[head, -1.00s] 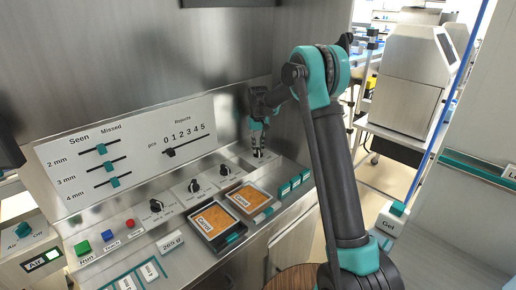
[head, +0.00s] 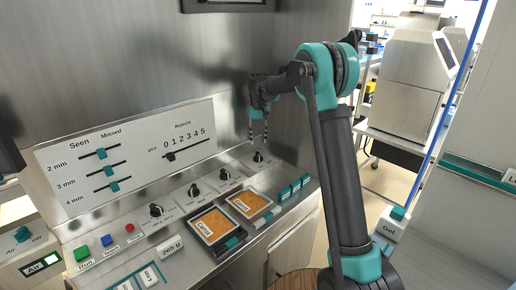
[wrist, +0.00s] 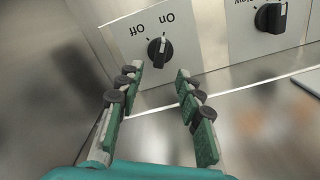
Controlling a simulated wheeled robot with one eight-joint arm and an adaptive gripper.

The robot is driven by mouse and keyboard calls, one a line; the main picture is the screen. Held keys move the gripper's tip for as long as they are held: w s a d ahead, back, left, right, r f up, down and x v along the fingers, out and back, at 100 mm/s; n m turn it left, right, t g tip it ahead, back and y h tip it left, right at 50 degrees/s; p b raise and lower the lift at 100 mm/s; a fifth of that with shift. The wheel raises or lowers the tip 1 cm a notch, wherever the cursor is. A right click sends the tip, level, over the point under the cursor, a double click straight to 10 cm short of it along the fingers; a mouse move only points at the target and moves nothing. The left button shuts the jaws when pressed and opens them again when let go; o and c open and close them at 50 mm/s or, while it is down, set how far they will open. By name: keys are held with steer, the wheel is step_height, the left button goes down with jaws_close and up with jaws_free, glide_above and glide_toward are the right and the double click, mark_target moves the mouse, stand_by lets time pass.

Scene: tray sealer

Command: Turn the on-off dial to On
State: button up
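The on-off dial (head: 259,157) is a small black knob on a pale plate at the far right end of the sloped panel. In the wrist view the dial (wrist: 157,53) shows upside down, with the labels On and Off above it. Its white mark points up and slightly right, toward the On label. My gripper (head: 258,139) is above the dial and apart from it. In the wrist view my gripper (wrist: 158,76) is open, with nothing between its green-padded fingers, and the dial lies just beyond the fingertips.
A neighbouring black dial (wrist: 270,17) sits to the right in the wrist view. Steel walls rise close behind my gripper.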

steer(key=shift+r, duration=2.4)
steer(key=s+d+f+m+t, duration=0.1)
steer(key=s+d+f, duration=0.1)
steer(key=s+d, duration=0.65)
steer(key=s+d+f+t, duration=0.1)
steer(key=s+d+f, duration=0.1)
steer(key=s+d, duration=0.65)
steer(key=s+d+f, duration=0.1)
steer(key=s+f, duration=0.2)
steer(key=s, duration=0.4)
steer(key=s+d+f+m+t, duration=0.1)
steer(key=s+d+f, duration=0.1)
steer(key=s, duration=0.6)
steer(key=s+d+f+t, duration=0.1)
steer(key=s+f, duration=0.3)
steer(key=s, duration=0.4)
steer(key=shift+d+f+m, duration=0.4)
steer(key=shift+d, duration=0.25)
